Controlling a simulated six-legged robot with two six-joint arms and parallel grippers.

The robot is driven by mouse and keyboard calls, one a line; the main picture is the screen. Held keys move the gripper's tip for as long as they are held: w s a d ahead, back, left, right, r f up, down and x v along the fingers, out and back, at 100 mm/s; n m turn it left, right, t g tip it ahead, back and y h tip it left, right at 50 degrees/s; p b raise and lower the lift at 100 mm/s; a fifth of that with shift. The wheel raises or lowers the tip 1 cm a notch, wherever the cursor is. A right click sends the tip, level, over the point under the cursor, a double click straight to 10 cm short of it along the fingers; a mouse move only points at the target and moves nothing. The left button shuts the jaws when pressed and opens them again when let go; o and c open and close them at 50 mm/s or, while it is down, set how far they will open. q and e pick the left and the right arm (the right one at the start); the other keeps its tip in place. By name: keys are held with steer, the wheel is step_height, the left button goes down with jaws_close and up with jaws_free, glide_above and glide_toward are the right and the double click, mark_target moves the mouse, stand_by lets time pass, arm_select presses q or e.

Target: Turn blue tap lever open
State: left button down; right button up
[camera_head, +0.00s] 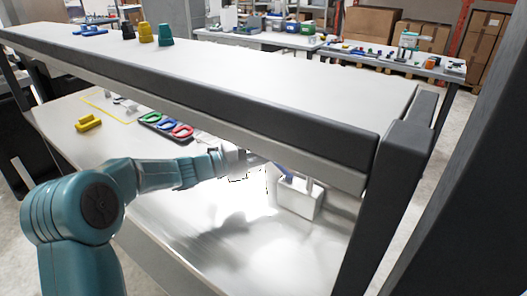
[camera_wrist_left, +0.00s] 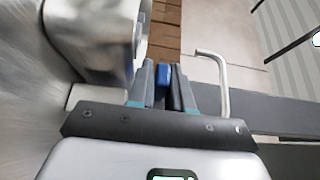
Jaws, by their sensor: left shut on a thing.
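The blue tap lever (camera_head: 286,173) shows as a small blue bar at the top of a pale metal block (camera_head: 299,200) under the shelf's right end. My left gripper (camera_head: 272,165) reaches it from the left. In the left wrist view, my left gripper (camera_wrist_left: 164,70) is shut on the blue lever (camera_wrist_left: 165,77), which shows between the two fingers. The fingers hide part of the lever, and its exact angle is hard to tell. A bent metal pipe (camera_wrist_left: 222,80) stands to the right of the fingers. My right gripper is not in view.
The shelf (camera_head: 230,75) with a dark front edge runs above my left forearm. Its right post (camera_head: 385,200) stands close to the metal block. A tray with green, red and blue rings (camera_head: 166,126) and a yellow piece (camera_head: 88,124) lie at the left. The front tabletop is clear.

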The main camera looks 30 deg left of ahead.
arm_select(q)
steer(key=c, duration=1.1)
jaws_free()
steer(key=b+v, duration=0.1)
steer(key=v, duration=1.5)
steer(key=shift+s+a+b, duration=0.1)
steer(key=shift+a+b, duration=0.05)
steer(key=shift+b, duration=0.2)
